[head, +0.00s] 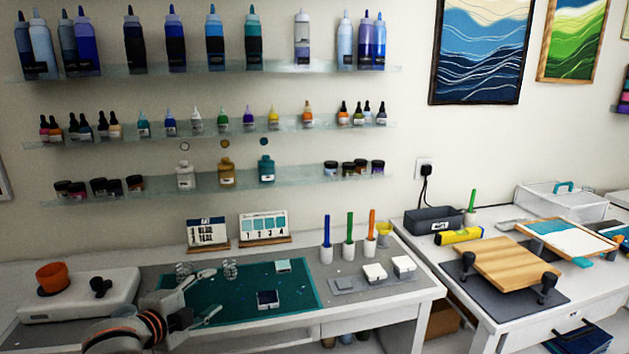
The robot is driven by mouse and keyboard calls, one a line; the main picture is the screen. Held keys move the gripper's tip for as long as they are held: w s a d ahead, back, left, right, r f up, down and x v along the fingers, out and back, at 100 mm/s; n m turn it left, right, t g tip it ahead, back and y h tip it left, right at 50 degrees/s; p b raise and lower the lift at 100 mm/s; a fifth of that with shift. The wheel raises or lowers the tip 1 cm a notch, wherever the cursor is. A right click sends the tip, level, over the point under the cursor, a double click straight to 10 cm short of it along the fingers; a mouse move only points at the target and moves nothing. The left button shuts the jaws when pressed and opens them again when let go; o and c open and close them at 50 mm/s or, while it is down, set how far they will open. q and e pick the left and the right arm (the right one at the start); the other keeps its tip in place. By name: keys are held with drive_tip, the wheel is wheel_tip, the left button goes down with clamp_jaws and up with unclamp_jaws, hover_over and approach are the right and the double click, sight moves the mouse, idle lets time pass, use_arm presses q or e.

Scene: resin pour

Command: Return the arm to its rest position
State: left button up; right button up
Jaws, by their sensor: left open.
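My left gripper (213,293) is open and empty at the left part of the green cutting mat (300,297), its two fingers spread apart and pointing right. My left arm comes in from the bottom left, low in front of the workbench (395,308). A small dark square piece (267,299) lies on the mat to the right of the fingers, apart from them. My right gripper does not show.
Clear cups (230,268) stand behind the gripper. Holders with coloured sticks (348,248) and white blocks (374,271) are to the right. A second table holds a wooden board (497,262).

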use_arm(q)
drive_tip(key=s+d+f+n+g, duration=0.1)
drive_tip(key=s+f+n, duration=0.2)
drive_tip(key=s+f, duration=0.4)
drive_tip(key=s+d+f+n, duration=0.2)
drive_tip(key=s+f+n, duration=0.2)
drive_tip(key=f, duration=0.6)
drive_tip(key=s+f+n+g, duration=0.1)
drive_tip(key=s+f+n, duration=0.3)
drive_tip(key=s, duration=0.6)
drive_tip(key=s+f+n+y, duration=0.1)
drive_tip(key=s+f+n, duration=0.2)
drive_tip(key=s+f, duration=0.6)
drive_tip(key=shift+s+d+f+n+g+y, duration=0.15)
drive_tip(key=shift+s+d+n+g+y, duration=0.15)
drive_tip(key=shift+s+d+n+g, duration=0.1)
